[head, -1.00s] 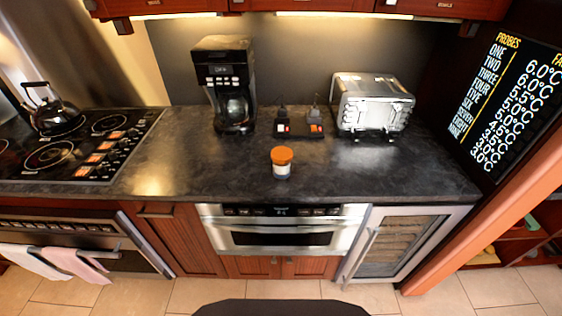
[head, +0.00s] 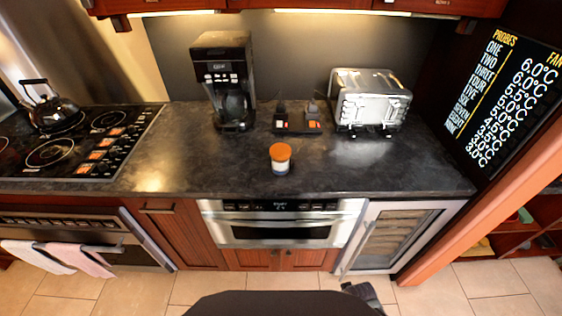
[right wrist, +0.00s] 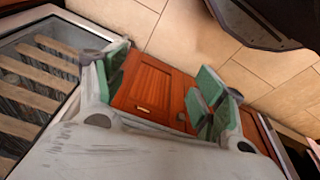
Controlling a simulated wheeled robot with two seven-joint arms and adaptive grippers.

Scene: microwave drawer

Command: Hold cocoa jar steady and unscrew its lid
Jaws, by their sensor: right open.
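The cocoa jar (head: 280,166) stands upright on the dark counter (head: 200,165), near its front edge, above the microwave drawer. Its orange lid (head: 280,152) sits on top of the white and blue body. My right gripper (right wrist: 160,90) is open and empty in the right wrist view, with green pads apart, in front of the lower cabinets and well away from the jar. Part of my right arm shows at the bottom of the head view. My left gripper is in neither view.
A black coffee maker (head: 227,82) stands behind the jar on the left. A silver toaster (head: 370,100) and small items on a dark base (head: 297,120) stand behind it. The stove (head: 75,140) is at the left. The counter around the jar is clear.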

